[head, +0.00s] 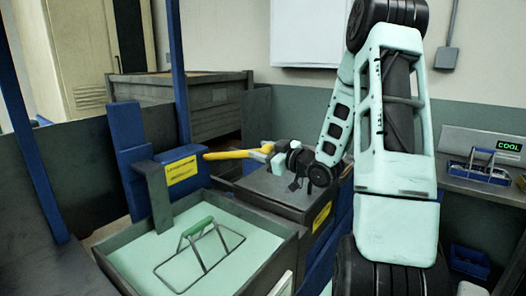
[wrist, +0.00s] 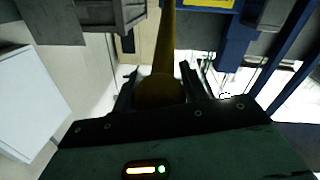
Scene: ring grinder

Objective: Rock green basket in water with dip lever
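The yellow dip lever (head: 228,154) sticks out to the right from a blue post with a yellow label. My gripper (head: 268,153) is at the lever's free end. In the wrist view the lever's rounded yellow knob (wrist: 160,92) fills the space between my fingers, and they look shut on it. The wire basket with a green handle (head: 198,229) is in the pale green water of the tank (head: 262,269), below and left of my gripper.
A dark cabinet (head: 283,192) stands beside the tank, under my gripper. A blue bin (head: 468,262) is below. Blue posts (head: 181,75) rise at the left.

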